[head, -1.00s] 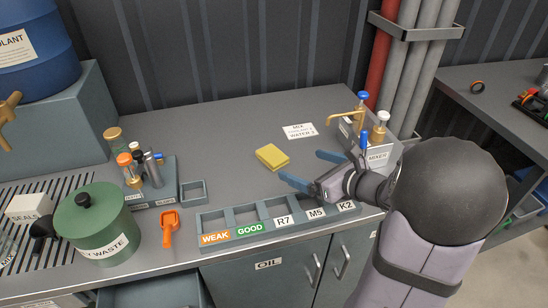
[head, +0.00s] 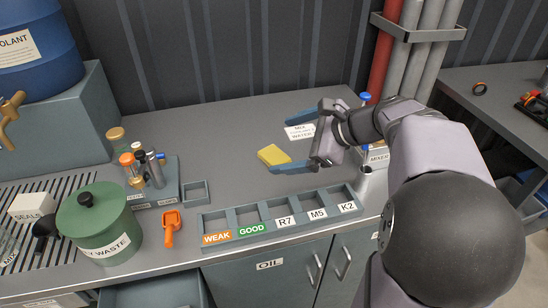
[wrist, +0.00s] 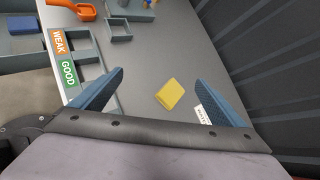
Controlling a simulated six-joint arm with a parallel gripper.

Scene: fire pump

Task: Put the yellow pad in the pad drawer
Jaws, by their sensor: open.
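The yellow pad (head: 273,155) lies flat on the grey counter, behind the row of labelled slots. In the wrist view the yellow pad (wrist: 169,94) shows between the two fingers, nearer the right one, and apart from both. My gripper (head: 280,145) is open and empty, with its blue fingers spread above the counter near the pad. In the wrist view my gripper (wrist: 160,76) also shows both fingers wide apart. A teal drawer (head: 150,293) stands open below the counter's front edge. I cannot read a label on it. In the wrist view a blue thing (wrist: 22,25) lies in an open drawer.
The slot tray (head: 275,228) lines the front edge. An orange scoop (head: 170,224), a green waste can (head: 100,226) and a bottle rack (head: 160,190) stand to the left. The mixer (head: 376,155) is behind my arm. The counter's back middle is clear.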

